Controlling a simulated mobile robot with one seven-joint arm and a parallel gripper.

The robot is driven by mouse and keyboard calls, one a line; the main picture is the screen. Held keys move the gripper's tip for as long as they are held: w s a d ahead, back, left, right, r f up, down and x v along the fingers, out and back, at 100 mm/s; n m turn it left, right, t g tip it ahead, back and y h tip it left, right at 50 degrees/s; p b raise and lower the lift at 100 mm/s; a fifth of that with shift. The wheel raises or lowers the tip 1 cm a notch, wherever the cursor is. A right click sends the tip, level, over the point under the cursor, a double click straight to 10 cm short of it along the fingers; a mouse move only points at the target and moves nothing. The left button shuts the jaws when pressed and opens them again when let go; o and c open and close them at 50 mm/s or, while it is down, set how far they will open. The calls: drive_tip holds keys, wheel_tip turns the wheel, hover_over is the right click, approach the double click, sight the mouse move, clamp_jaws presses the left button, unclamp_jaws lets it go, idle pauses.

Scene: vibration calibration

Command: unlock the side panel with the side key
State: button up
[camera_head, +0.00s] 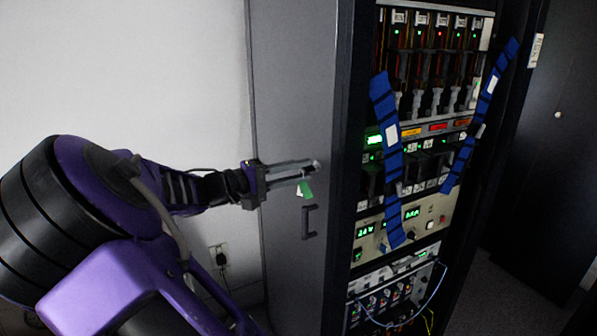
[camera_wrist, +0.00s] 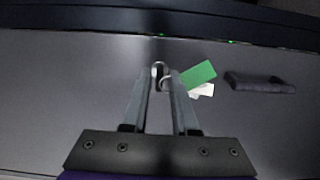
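The side panel (camera_head: 292,110) is the tall grey side of the rack, and it stands closed. My gripper (camera_head: 316,169) reaches to its surface just above the black handle (camera_head: 309,222). In the wrist view, the tips of my gripper (camera_wrist: 162,80) are on both sides of a small silver ring-shaped piece (camera_wrist: 158,69), seemingly the side key's head at the lock. A green tag (camera_wrist: 198,75) and a white tag (camera_wrist: 203,90) hang beside the tips. A gap shows between the fingers, but whether they pinch the key is unclear. The key's shaft and the keyhole are hidden.
The handle also shows in the wrist view (camera_wrist: 258,83), close to the tags. The open rack front (camera_head: 420,130) holds lit modules, with two blue straps (camera_head: 386,110) hanging across it. A white wall (camera_head: 120,70) with a socket (camera_head: 219,257) is at the left.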

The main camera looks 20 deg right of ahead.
drive_tip(key=shift+o, duration=0.7)
